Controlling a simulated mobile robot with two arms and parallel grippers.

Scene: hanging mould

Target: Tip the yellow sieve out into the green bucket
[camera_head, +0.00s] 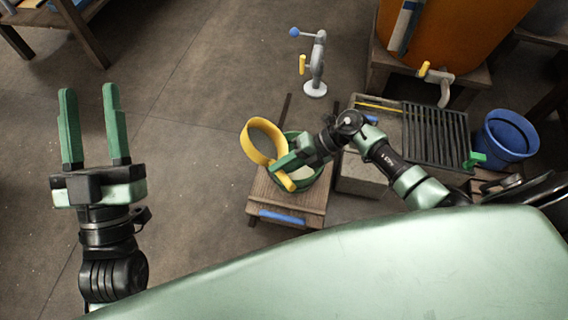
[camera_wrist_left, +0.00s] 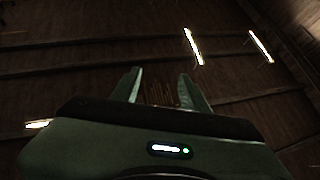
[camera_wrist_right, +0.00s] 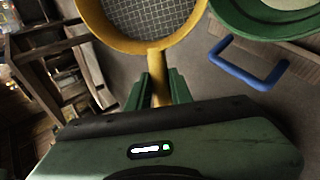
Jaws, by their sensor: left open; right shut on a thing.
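The yellow sieve (camera_head: 249,143) is steeply tilted at the left of the green bucket (camera_head: 317,180), partly over its rim in the head view. My right gripper (camera_head: 284,171) is shut on the sieve's yellow handle. In the right wrist view, the handle (camera_wrist_right: 156,72) runs between the fingers and the sieve's grey mesh (camera_wrist_right: 150,20) looks bare. The green bucket (camera_wrist_right: 232,22) is to the right of the sieve there, with pale material inside; my right gripper hides part of it in the head view. My left gripper (camera_head: 89,92) is open and empty, far to the left.
The bucket stands on a small wooden stool (camera_head: 262,205) with a blue handle (camera_head: 282,217) at its front. To the right are a grey basin with a slatted rack (camera_head: 435,135) and a blue bucket (camera_head: 505,137). A grey post (camera_head: 317,65) stands behind.

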